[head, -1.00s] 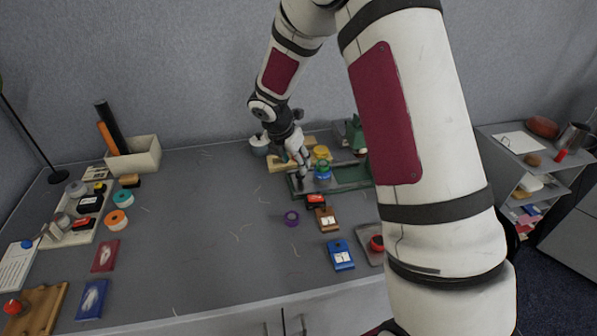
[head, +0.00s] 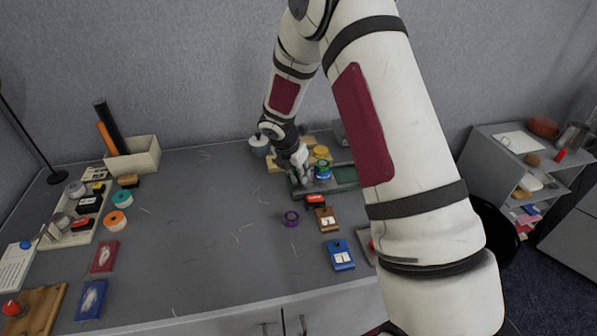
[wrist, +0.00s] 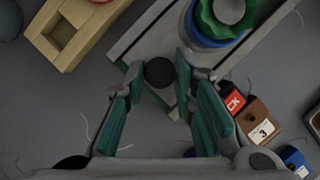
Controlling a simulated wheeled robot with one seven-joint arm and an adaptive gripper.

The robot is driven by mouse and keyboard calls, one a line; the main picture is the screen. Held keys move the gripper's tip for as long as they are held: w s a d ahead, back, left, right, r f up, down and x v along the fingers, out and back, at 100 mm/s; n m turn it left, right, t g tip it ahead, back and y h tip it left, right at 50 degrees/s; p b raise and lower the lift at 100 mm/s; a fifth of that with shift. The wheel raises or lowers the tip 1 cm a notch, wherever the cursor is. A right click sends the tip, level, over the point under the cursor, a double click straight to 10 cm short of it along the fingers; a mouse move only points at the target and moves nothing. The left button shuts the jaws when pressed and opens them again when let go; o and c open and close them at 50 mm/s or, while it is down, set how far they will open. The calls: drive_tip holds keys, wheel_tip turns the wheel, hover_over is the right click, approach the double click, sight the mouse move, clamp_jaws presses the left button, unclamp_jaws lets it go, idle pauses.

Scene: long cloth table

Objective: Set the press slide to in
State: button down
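The press appears to be the unit with the long green-grey base (head: 345,177) at the back of the table; it also shows in the wrist view (wrist: 140,40). A dark round knob (wrist: 159,72), probably the slide's handle, is at the near left end of this base. My gripper (wrist: 158,70) is open, with one fingertip on each side of the knob and small gaps showing. In the head view my gripper (head: 299,178) is low over the base's left end and hides the knob. My arm covers the base's right part.
A blue and green round stack (head: 322,170) stands on the base close to my gripper. A wooden block (wrist: 65,35) lies to the left in the wrist view.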

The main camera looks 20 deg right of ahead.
drive_tip(key=p, duration=0.1)
approach(331, 178)
drive_tip(key=d+f, duration=0.1)
drive_tip(key=w+d+f, duration=0.1)
drive_tip(key=f, duration=0.1)
drive_tip(key=w+d+f, duration=0.1)
drive_tip(key=shift+w+d+f, duration=0.1)
drive_tip(key=shift+f, duration=0.1)
drive_tip(key=c, duration=1.3)
unclamp_jaws()
drive_tip(key=shift+d, duration=0.15)
drive_tip(key=shift+c, duration=0.2)
drive_tip(key=shift+r, duration=0.1)
drive_tip(key=shift+a+r, duration=0.25)
drive_tip(key=shift+r, duration=0.05)
drive_tip(key=v, duration=1.1)
drive_tip(key=shift+r, duration=0.1)
